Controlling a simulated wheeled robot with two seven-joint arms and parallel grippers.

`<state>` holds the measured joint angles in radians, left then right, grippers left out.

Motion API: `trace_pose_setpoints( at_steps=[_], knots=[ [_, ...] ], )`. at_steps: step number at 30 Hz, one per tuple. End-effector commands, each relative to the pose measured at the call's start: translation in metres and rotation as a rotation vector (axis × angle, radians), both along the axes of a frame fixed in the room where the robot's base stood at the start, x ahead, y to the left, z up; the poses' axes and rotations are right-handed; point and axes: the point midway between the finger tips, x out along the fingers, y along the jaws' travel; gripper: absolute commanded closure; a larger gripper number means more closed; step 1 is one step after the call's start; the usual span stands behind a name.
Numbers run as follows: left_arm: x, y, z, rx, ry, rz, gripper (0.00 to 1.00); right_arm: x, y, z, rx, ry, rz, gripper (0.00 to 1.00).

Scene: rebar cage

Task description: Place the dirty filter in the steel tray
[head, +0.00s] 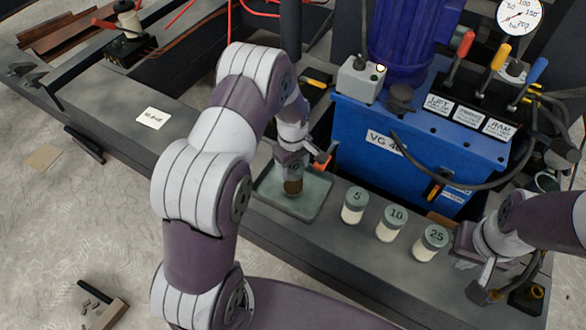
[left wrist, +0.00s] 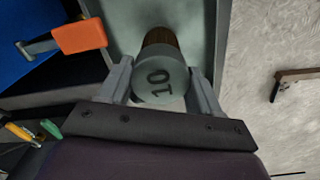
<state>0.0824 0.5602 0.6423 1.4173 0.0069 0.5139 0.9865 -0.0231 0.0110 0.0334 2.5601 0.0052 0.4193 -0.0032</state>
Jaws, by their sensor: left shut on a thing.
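The dirty filter (head: 293,186) is a small cylinder with a dark brown body. In the left wrist view its grey end cap, marked 10 (left wrist: 161,84), faces the camera. My left gripper (head: 291,165) is shut on it, with one finger on each side of the cap. The filter is upright over the steel tray (head: 315,207), a shallow grey-green tray on the bench. The tray also shows in the left wrist view (left wrist: 190,20). I cannot tell whether the filter touches the tray floor. My right gripper (head: 487,292) is low at the right; its jaw opening is unclear.
Pale filters marked 5 (head: 355,206), 10 (head: 391,224) and 25 (head: 430,243) stand in a row right of the tray. A blue machine (head: 415,140) stands behind. An orange handle (left wrist: 80,37) is close to my left gripper.

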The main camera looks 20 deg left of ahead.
Motion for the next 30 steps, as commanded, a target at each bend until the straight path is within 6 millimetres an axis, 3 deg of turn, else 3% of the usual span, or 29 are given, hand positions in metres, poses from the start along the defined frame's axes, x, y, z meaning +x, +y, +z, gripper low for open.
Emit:
trace_pose_setpoints(
  at_steps=[6, 7, 9, 19, 30],
  knots=[
    [0.000, 0.000, -0.002, 0.000, 0.001, 0.000, 0.94, 0.000, 0.000, 0.001, 0.000, -0.001, 0.000, 1.00],
    [0.000, 0.000, -0.002, 0.000, 0.001, 0.000, 0.33, 0.000, 0.000, 0.001, 0.000, -0.001, 0.000, 1.00],
    [0.000, 0.000, -0.002, 0.000, 0.001, -0.001, 0.11, 0.000, 0.000, 0.001, 0.000, -0.001, 0.000, 1.00],
    [0.000, 0.000, 0.003, 0.000, 0.000, -0.001, 0.11, 0.000, 0.000, 0.002, 0.000, -0.001, 0.000, 1.00],
    [-0.001, 0.000, 0.096, 0.000, -0.001, -0.001, 0.11, 0.000, 0.000, 0.050, 0.000, -0.001, 0.000, 1.00]
  ],
)
